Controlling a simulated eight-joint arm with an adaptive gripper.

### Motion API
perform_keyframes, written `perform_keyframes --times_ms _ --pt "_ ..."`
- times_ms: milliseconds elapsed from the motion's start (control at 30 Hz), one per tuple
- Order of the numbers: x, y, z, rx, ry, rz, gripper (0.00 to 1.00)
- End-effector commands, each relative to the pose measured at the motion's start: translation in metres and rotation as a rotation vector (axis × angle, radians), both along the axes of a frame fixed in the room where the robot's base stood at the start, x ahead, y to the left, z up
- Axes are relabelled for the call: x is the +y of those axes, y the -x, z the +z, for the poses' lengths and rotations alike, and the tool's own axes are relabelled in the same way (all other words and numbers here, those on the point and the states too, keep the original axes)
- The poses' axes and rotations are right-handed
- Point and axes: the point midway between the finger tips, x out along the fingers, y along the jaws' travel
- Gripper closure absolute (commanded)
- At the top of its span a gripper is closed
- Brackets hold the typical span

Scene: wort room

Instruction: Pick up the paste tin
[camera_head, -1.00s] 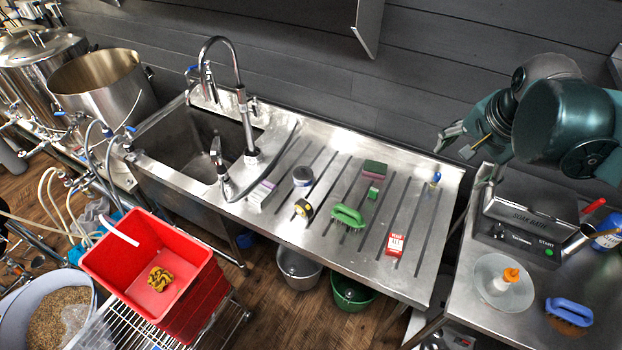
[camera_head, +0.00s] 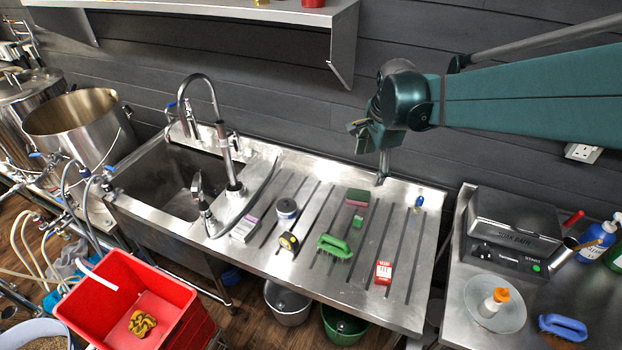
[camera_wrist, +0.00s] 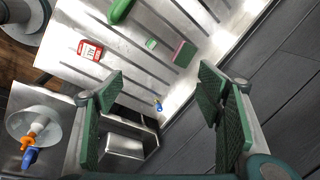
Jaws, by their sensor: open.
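A short round tin with a white top and a dark blue side, which looks like the paste tin (camera_head: 287,208), stands on the ribbed steel drainboard (camera_head: 330,285) just right of the sink in the head view. I cannot read a label on it. It does not show in the wrist view. My gripper (camera_head: 371,157) is above the back of the drainboard, to the right of the tin and well apart from it. In the wrist view my gripper (camera_wrist: 163,92) has its green pads wide apart with nothing between them.
Near the tin are a yellow-black tape measure (camera_head: 288,241), a pale sponge block (camera_head: 245,229) and the tap hose. A green brush (camera_head: 334,246), a red-white box (camera_head: 383,272), a green-pink sponge (camera_head: 357,197) and a small blue item (camera_head: 419,201) lie further right. A wall shelf (camera_head: 330,15) hangs above.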

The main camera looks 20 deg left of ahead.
Motion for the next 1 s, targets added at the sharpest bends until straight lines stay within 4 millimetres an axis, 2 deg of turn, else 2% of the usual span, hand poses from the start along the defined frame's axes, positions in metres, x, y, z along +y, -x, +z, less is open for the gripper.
perform_keyframes --times_ms 33,433,733,1000 --pt "0.013 -0.004 -0.007 0.01 -0.002 -0.015 0.34" --pt "0.101 -0.022 -0.063 0.091 -0.009 -0.175 0.34" --pt "0.167 -0.025 -0.114 0.146 -0.001 -0.297 0.34" --pt "0.226 -0.02 -0.165 0.187 0.014 -0.409 0.34"
